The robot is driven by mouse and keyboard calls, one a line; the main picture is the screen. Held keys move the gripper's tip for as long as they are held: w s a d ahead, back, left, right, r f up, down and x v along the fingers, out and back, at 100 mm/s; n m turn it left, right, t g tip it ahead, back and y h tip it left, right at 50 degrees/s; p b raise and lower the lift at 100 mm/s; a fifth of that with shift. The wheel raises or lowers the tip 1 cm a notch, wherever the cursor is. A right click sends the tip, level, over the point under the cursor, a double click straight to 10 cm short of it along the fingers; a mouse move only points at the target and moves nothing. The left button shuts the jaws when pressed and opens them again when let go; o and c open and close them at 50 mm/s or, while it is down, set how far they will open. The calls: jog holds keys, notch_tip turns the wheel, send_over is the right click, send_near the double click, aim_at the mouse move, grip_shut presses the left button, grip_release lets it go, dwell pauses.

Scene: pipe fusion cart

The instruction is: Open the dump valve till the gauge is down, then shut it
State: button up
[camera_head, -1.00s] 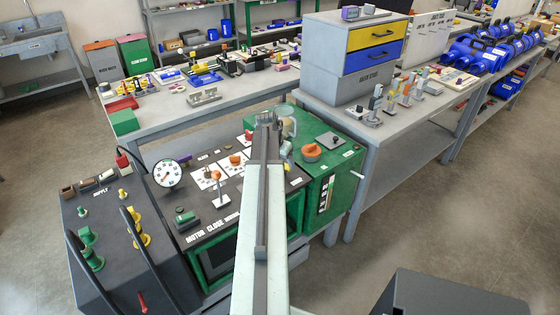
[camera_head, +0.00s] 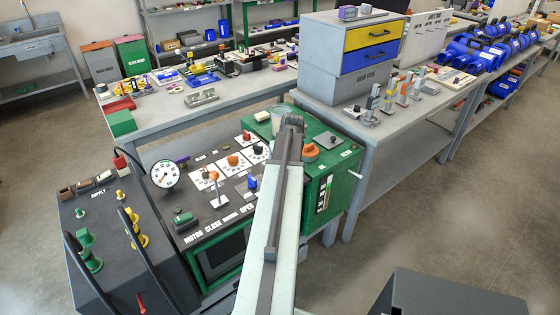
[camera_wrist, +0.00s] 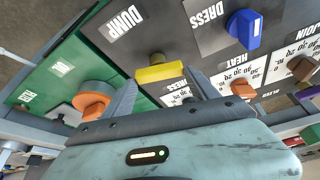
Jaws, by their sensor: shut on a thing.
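The dump valve is a yellow bar handle (camera_wrist: 160,72) beside the white word DUMP in the wrist view. My gripper (camera_wrist: 162,78) has one finger at each end of this bar and is shut on it. In the head view my gripper (camera_head: 290,125) is over the right part of the dark panel, and my arm hides the handle. The round white gauge (camera_head: 165,174) stands upright at the panel's left end. Its needle is too small to read surely.
An orange knob (camera_wrist: 94,98) sits on the green housing. A lever with an orange top (camera_head: 215,180) stands up from the panel. Grey benches lie behind.

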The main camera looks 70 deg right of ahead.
jog(key=shift+w+n+t+y, duration=0.15)
jog(key=shift+n+t+y, duration=0.3)
jog(key=shift+n, duration=1.15)
jog(key=o, duration=1.3)
jog(key=shift+c, duration=0.2)
jog(key=shift+o, duration=0.5)
jog(key=shift+f, duration=0.1)
jog(key=p+v, duration=0.8)
jog(key=shift+w+r, duration=0.15)
jog(key=shift+r, duration=0.2)
jog(key=shift+d, duration=0.1)
